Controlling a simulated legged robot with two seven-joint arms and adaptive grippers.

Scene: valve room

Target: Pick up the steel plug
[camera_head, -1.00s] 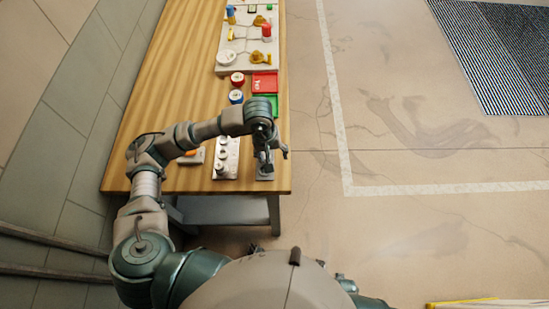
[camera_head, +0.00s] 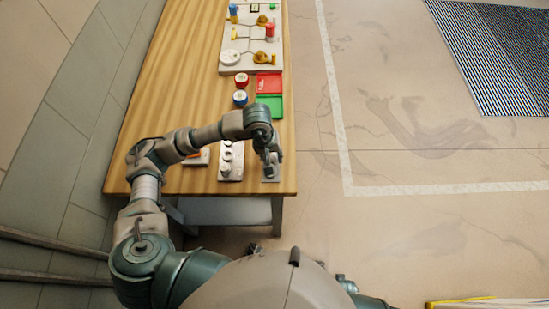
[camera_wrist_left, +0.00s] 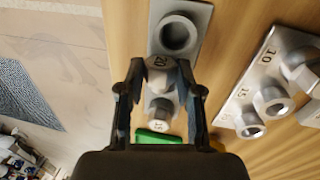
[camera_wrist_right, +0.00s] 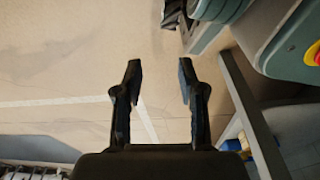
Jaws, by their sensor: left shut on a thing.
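My left gripper (camera_head: 270,160) is over the near right corner of the wooden table, beside a small grey plate (camera_head: 270,179). In the left wrist view its fingers are shut on a steel plug (camera_wrist_left: 161,82), a stepped grey piece marked 20. A smaller part marked 15 shows below it between the fingers; I cannot tell whether it belongs to the same piece. The grey plate with a round socket (camera_wrist_left: 178,35) lies just beyond the fingertips. Whether the plug touches the plate is unclear. My right gripper (camera_wrist_right: 160,78) is open and empty over the floor.
A grey rack (camera_wrist_left: 270,85) with several steel fittings stands beside the plate. Green (camera_head: 270,104) and red (camera_head: 268,83) trays and a white valve board (camera_head: 250,50) lie farther back. The table's right edge is close to the plate; open floor lies beyond.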

